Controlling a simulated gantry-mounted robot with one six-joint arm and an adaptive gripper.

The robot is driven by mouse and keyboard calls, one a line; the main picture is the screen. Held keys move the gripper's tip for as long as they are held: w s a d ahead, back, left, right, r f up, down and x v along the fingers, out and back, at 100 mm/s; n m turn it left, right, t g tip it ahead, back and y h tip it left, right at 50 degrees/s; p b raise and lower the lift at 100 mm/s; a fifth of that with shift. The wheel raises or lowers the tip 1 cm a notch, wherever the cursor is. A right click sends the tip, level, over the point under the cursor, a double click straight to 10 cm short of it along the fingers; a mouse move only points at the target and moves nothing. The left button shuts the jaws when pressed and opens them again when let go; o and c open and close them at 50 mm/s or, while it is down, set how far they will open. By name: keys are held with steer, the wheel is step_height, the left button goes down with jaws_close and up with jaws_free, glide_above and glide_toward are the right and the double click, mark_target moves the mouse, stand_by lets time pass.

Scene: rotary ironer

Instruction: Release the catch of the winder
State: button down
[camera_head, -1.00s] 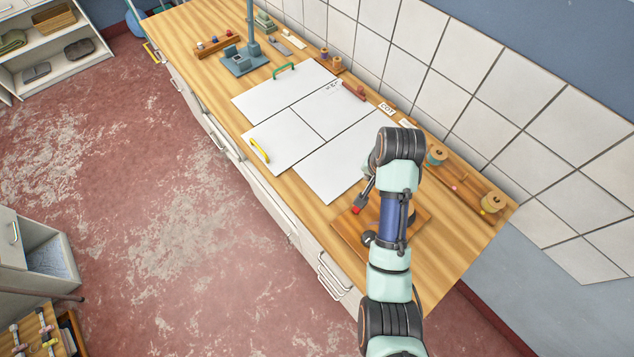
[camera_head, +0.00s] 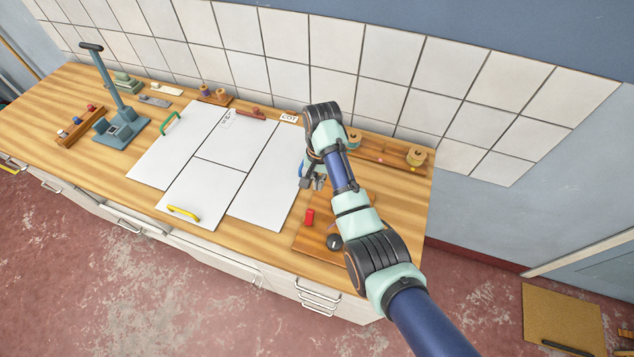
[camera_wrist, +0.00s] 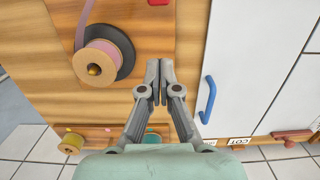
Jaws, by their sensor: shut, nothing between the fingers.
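The winder is a wooden board (camera_head: 301,240) at the right end of the bench, with a red catch (camera_head: 309,217) and a black knob (camera_head: 333,242). My arm hides part of it. In the wrist view the winder's dark disc and spool with pink ribbon (camera_wrist: 103,60) lie left of my fingers, and the red catch (camera_wrist: 158,2) is cut off at the top edge. My gripper (camera_wrist: 152,72) is shut and empty, over the board's edge. In the head view my gripper (camera_head: 313,184) is behind the red catch, apart from it.
White panels (camera_head: 263,185) lie left of the winder. A blue handle (camera_wrist: 207,100) stands close right of my fingers. A rack with thread spools (camera_head: 416,157) is along the tiled wall. A blue-grey stand (camera_head: 120,128) is far left.

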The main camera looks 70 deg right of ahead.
glide_above(317, 204)
steer(key=f, duration=0.5)
steer(key=shift+d+f, duration=0.3)
steer(key=shift+f, duration=0.05)
steer(key=a+p, duration=0.1)
steer(key=a+r+p, duration=0.1)
steer(key=a, duration=0.1)
steer(key=shift+r+p, duration=0.15)
steer(key=shift+p, duration=0.2)
steer(key=shift+a, duration=0.3)
